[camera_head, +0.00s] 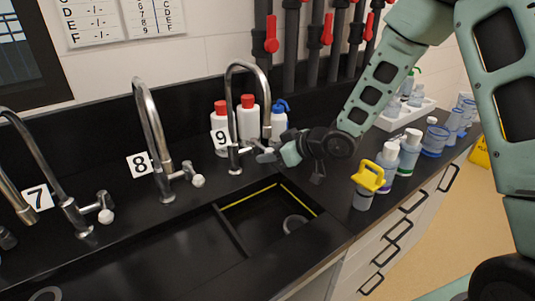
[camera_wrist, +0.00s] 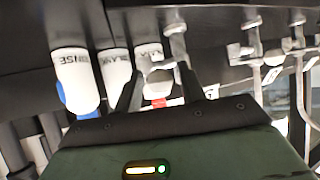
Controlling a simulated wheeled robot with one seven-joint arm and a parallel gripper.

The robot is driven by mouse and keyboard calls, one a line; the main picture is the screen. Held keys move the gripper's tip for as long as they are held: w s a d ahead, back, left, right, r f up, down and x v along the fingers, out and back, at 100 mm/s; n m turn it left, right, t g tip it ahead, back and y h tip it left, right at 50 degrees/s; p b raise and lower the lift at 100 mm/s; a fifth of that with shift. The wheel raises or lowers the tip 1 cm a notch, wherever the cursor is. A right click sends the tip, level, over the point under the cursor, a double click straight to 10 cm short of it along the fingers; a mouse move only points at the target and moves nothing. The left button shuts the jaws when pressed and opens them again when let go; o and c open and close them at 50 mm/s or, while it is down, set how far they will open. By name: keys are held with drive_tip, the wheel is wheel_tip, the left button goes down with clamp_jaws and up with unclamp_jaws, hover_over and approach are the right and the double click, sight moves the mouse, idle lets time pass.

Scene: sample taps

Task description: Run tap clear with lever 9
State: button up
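Tap 9 (camera_head: 234,115) is a tall chrome gooseneck beside the white number 9 card (camera_head: 221,139). Its lever (camera_head: 262,154) sticks out low on the right side, partly hidden by my gripper (camera_head: 278,152). In the wrist view the metal tap (camera_wrist: 178,45) and its pale lever end (camera_wrist: 156,70) show just ahead of my gripper (camera_wrist: 160,76). The two dark fingers stand apart, with the lever end in line with the gap between them. I cannot tell whether either finger touches it.
White bottles with red caps (camera_head: 247,118) and a blue-topped bottle (camera_head: 279,121) stand close behind tap 9. Tap 8 (camera_head: 153,140) is to the left. The sink (camera_head: 268,212) lies in front. A yellow-topped container (camera_head: 367,180) stands right of my gripper.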

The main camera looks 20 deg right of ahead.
drive_tip(key=shift+w+d+r+p, duration=0.1)
drive_tip(key=shift+w+d+p, duration=2)
drive_tip(key=shift+d, duration=0.4)
drive_tip(key=shift+a+b, duration=0.1)
drive_tip(key=shift+b, duration=0.2)
idle(1.5)
